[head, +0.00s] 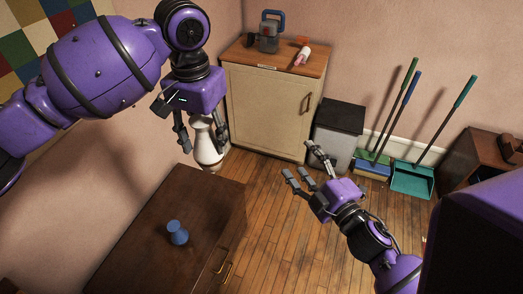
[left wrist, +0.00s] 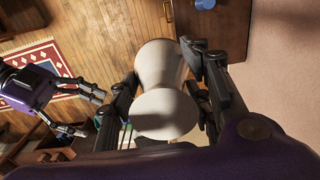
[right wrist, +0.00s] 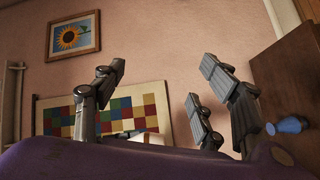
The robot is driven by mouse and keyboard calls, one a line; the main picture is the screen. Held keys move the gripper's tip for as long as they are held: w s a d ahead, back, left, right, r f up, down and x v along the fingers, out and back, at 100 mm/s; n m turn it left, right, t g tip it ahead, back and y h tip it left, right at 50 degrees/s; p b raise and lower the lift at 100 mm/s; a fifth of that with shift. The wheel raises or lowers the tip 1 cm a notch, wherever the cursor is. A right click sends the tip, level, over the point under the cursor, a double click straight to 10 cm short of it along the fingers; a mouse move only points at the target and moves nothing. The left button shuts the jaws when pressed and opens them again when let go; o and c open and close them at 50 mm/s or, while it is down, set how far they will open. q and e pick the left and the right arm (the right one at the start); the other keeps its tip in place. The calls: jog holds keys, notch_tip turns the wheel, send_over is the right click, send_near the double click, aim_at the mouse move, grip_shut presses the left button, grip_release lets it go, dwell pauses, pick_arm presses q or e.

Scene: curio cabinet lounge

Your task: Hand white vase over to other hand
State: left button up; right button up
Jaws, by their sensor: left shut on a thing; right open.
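The white vase (head: 206,148) is held upright in the air by my left gripper (head: 202,138), beyond the far edge of the dark dresser. In the left wrist view the vase (left wrist: 163,85) sits between the fingers of my left gripper (left wrist: 160,95), which are closed on its sides. My right gripper (head: 309,168) is open and empty, over the wooden floor to the right of the vase and apart from it. In the right wrist view my right gripper's fingers (right wrist: 155,105) are spread with nothing between them.
A blue vase (head: 177,232) stands on the dark dresser (head: 135,235). A beige cabinet (head: 268,110) with items on top stands at the back, beside a grey bin (head: 337,135). Brooms and a green dustpan (head: 412,180) lean at the right wall. Open floor lies between dresser and cabinet.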

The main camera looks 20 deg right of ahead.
jog(key=a+r+n+y, duration=0.3)
jog(key=r+n+y, duration=0.1)
jog(key=r+n, duration=0.35)
jog(key=a+r+n+y, duration=0.4)
jog(key=r+n, duration=0.2)
jog(key=n, duration=0.3)
jog(key=n+g+y, duration=0.4)
jog(key=n+g, duration=0.2)
jog(key=n, duration=0.9)
send_near(210, 138)
jog(key=shift+m, duration=0.25)
jog(key=x, duration=1)
jog(key=shift+w+a, duration=0.2)
